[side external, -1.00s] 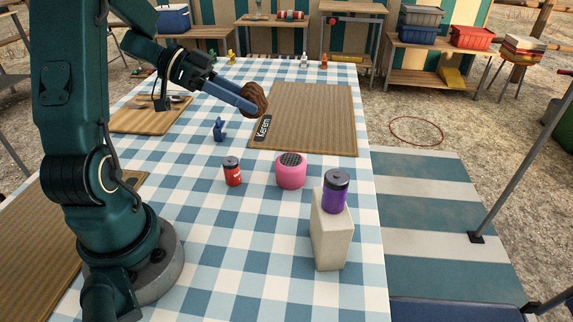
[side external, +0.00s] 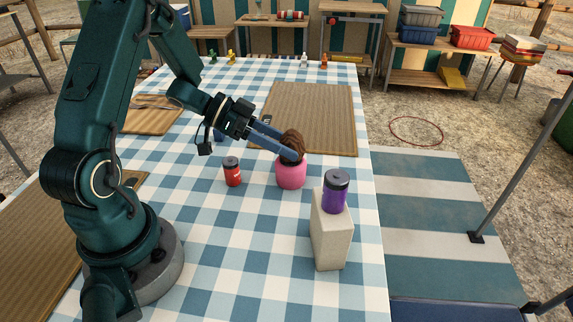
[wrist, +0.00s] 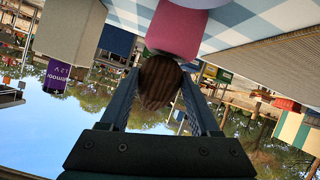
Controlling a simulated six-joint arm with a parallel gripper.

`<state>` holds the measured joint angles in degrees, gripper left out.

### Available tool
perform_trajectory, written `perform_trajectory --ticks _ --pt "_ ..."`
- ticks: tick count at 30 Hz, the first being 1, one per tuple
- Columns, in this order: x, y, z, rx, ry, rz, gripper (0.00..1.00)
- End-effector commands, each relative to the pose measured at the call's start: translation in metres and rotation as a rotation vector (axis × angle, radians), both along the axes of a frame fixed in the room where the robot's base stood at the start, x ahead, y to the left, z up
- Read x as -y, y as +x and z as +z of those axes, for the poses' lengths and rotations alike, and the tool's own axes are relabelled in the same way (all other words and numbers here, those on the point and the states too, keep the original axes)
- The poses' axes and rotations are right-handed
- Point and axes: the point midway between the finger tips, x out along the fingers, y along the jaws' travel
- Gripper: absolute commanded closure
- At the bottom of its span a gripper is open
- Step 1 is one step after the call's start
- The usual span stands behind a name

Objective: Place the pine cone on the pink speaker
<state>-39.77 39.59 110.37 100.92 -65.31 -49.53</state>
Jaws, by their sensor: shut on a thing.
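The brown pine cone (side external: 294,141) is between the fingertips of my gripper (side external: 287,150), which is shut on it. In the side view it is at the top of the pink speaker (side external: 291,175), and I cannot tell whether they touch. The speaker stands upright on the checkered tablecloth, its top mostly hidden by the fingers and the cone. In the wrist view the pine cone (wrist: 159,82) sits between both fingers, with the pink speaker (wrist: 176,30) just beyond it.
A red can (side external: 232,171) stands left of the speaker. A purple can (side external: 335,191) stands on a pale block (side external: 330,232) at the front right. A brown ribbed mat (side external: 315,115) lies behind the speaker. The cloth in front of the speaker is clear.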

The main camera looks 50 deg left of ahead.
Motion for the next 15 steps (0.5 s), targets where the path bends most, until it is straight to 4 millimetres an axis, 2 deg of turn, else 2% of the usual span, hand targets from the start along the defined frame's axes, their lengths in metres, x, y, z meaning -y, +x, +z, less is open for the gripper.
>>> perform_trajectory --ticks 8,9,11,12,15 --pt "-0.0003 0.0000 -0.0028 -0.001 -0.001 0.000 0.90" --pt "-0.0003 0.0001 -0.0034 0.000 0.000 0.000 0.33" --pt "-0.0003 0.0001 -0.0029 0.001 0.001 0.000 0.10" --pt "-0.0003 0.0001 -0.0029 0.001 0.001 0.000 0.07" --pt "-0.0002 0.0000 -0.0029 0.001 0.001 0.000 0.07"
